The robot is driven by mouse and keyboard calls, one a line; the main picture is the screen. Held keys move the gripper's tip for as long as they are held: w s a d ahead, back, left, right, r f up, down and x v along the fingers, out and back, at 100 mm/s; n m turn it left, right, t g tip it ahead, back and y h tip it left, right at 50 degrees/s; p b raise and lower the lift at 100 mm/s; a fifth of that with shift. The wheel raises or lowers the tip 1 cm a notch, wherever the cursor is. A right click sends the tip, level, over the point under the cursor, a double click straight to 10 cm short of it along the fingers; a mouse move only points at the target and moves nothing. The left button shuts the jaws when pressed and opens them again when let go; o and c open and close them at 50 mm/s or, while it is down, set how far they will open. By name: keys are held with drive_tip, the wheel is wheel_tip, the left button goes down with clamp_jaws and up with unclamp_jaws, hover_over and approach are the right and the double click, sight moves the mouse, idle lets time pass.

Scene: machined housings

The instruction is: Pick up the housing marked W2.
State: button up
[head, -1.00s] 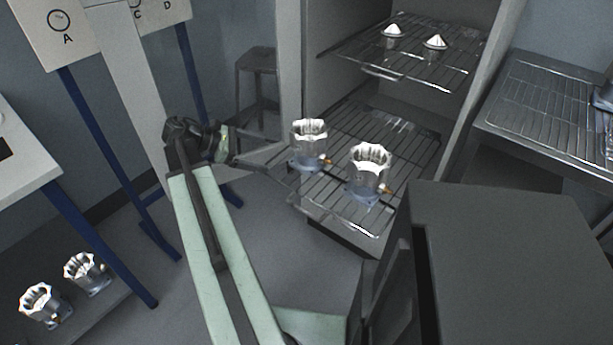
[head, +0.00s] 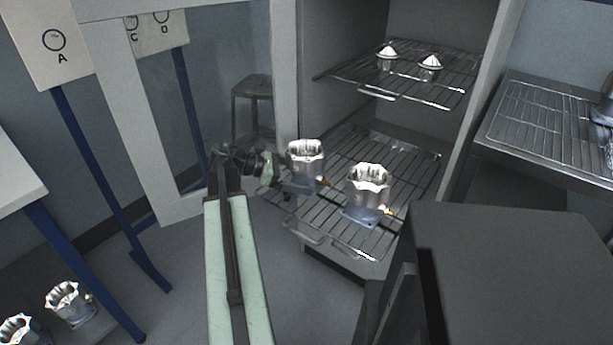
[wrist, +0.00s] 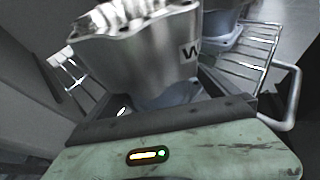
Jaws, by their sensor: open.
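Two silver housings with scalloped tops and bluish bases stand upright on the lower wire rack in the head view, a left one (head: 306,160) and a right one (head: 367,187). My gripper (head: 294,184) is open at the left side of the left housing, low near its base. In the wrist view a housing (wrist: 145,55) fills the space just beyond my jaws (wrist: 165,118). Its white label (wrist: 190,50) shows a W at the edge; the digit is out of sight. Whether the jaws touch it I cannot tell. Another housing (wrist: 222,22) stands behind it.
The lower rack (head: 345,235) sits in an open cabinet. An upper rack (head: 405,80) holds two small cone-topped parts. A dark box (head: 510,265) stands at front right. Two more housings (head: 70,303) sit at lower left.

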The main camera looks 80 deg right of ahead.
drive_tip(key=shift+s, duration=0.1)
drive_tip(key=c, duration=1.9)
drive_tip(key=shift+r, duration=0.1)
